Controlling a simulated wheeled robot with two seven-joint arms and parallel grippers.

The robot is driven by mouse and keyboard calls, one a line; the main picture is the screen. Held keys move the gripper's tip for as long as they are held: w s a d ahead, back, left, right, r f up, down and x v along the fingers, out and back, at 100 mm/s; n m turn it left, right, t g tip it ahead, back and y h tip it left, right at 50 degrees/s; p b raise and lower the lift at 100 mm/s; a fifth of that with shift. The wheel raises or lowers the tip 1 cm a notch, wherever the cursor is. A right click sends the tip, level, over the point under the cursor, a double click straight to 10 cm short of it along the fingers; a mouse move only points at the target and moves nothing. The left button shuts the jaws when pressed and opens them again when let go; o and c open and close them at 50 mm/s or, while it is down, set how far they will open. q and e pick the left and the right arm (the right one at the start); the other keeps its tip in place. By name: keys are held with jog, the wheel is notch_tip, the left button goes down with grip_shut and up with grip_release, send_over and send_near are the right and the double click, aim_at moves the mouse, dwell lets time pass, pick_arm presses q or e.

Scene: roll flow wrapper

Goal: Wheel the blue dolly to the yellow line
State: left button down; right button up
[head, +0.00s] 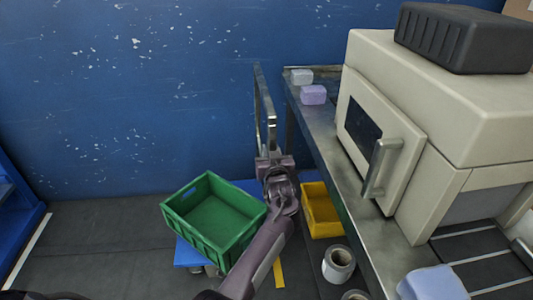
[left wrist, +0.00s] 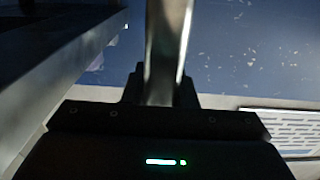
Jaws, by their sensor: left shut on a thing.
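The blue dolly (head: 188,252) stands on the dark floor, mostly hidden under a green crate (head: 208,222) and behind my left arm. Its upright metal handle (head: 265,100) rises at the dolly's far right, near the bench. My left gripper (head: 272,160) is shut on the handle. In the left wrist view the handle (left wrist: 167,45) runs upright out of the gripper (left wrist: 162,92). A short piece of the yellow line (head: 279,274) shows on the floor right of my left forearm; the rest is hidden. My right gripper is out of view.
A metal bench (head: 325,130) with a beige machine (head: 440,110) stands close on the right. A yellow bin (head: 322,212) and a roll (head: 338,264) are beside it, low down. The blue wall (head: 130,90) closes the back. Floor at left is clear.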

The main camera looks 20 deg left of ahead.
pick_arm(q)
jog(key=shift+w+d+r, duration=0.1)
jog(key=shift+d, duration=0.15)
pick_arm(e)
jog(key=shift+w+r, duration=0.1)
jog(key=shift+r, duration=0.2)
pick_arm(q)
jog(key=c, duration=1.5)
grip_release()
jog(key=shift+d, duration=0.1)
jog(key=o, duration=0.3)
jog(key=shift+w+d, duration=0.1)
jog(key=shift+w, duration=0.05)
jog(key=shift+o, duration=0.2)
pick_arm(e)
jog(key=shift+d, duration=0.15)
